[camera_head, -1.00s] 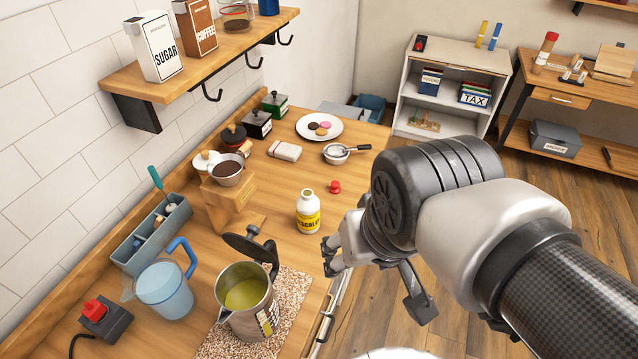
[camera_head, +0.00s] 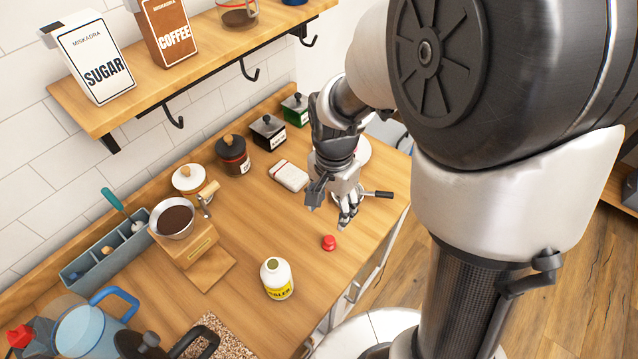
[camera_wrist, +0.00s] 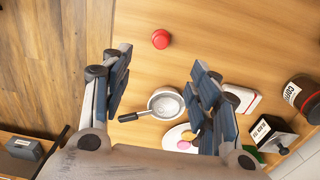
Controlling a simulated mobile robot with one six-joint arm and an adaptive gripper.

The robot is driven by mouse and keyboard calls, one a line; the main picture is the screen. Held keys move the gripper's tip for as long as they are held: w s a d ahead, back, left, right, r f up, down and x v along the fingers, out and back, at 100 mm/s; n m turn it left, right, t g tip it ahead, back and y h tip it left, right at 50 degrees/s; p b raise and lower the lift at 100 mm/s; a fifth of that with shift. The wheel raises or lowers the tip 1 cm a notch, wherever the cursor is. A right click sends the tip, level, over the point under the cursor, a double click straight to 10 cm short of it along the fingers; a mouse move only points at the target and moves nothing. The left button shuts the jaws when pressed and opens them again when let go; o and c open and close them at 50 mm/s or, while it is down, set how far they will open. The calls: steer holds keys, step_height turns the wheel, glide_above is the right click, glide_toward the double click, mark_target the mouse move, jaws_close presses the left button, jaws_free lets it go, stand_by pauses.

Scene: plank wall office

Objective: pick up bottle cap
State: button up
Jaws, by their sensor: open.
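The red bottle cap (camera_head: 328,242) lies on the wooden counter, beyond and right of the white bottle with a yellow label (camera_head: 277,279), which has no cap on. The cap also shows in the wrist view (camera_wrist: 161,39), at the top, ahead of the fingers and between their lines. My gripper (camera_head: 332,208) is above the counter, just beyond the cap and apart from it. In the wrist view its two fingers (camera_wrist: 160,72) are spread wide with nothing between the tips.
A small strainer pan (camera_wrist: 166,104) lies beneath my gripper, with a plate (camera_wrist: 180,137) behind it. A white block (camera_head: 289,175) and dark jars stand toward the wall. A coffee grinder (camera_head: 190,240) stands left. The counter around the cap is clear.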

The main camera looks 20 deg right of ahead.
steer(key=b, duration=0.3)
glide_above(329, 239)
steer(key=f, duration=1)
steer(key=shift+s+a+f, duration=0.15)
steer(key=shift+s, duration=0.2)
steer(key=shift+w+d+f+b, duration=0.15)
steer(key=shift+f+b, duration=0.55)
steer(key=shift+f, duration=0.75)
steer(key=shift+w+d+f+b, duration=0.15)
steer(key=shift+f+b, duration=0.55)
steer(key=shift+f, duration=0.75)
steer(key=shift+a+r, duration=0.1)
steer(key=c, duration=0.9)
